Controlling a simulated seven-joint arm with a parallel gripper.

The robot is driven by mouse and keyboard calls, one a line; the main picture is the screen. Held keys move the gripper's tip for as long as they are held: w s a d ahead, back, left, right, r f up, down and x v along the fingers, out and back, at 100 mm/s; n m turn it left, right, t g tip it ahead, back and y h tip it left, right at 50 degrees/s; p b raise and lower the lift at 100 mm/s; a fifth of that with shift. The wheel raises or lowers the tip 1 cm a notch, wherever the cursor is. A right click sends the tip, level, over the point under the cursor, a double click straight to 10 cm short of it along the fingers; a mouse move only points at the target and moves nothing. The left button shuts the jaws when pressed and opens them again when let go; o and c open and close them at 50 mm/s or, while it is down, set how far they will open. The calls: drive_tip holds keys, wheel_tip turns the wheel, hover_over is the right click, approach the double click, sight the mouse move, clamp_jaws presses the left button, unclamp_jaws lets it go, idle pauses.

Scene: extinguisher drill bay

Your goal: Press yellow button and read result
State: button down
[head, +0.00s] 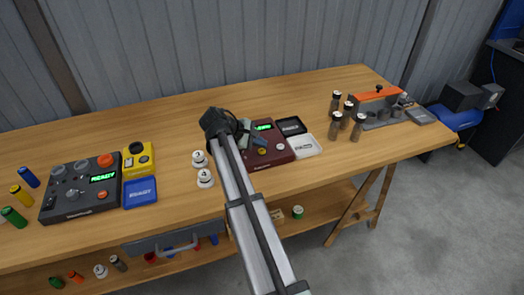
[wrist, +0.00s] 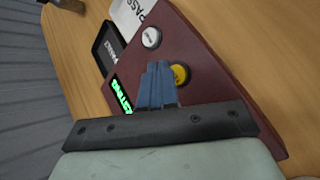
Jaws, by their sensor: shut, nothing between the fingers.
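A maroon box (head: 284,156) stands on the bench, with a lit green display (head: 264,127). Its display (wrist: 122,97) is partly in the wrist view, and I cannot read its text surely. The yellow button (wrist: 181,74) is round and sits on the maroon panel, its left side partly hidden by my fingers. A white button (wrist: 151,38) sits beyond it. My gripper (wrist: 158,66) is shut and empty, its blue fingertips over the panel beside the yellow button. I cannot tell whether they touch it. In the head view my gripper (head: 262,150) is over the box.
A white card (head: 305,146) and a black tray (head: 291,126) lie right of the box. Several dark cylinders (head: 335,126) and an orange-topped device (head: 375,97) stand further right. Two white pieces (head: 205,178) stand left of my arm. A dark control box (head: 80,187) and a yellow box (head: 139,158) are at left.

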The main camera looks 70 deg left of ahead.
sight(260, 152)
drive_tip(key=shift+r, duration=0.15)
drive_tip(key=shift+r, duration=2.35)
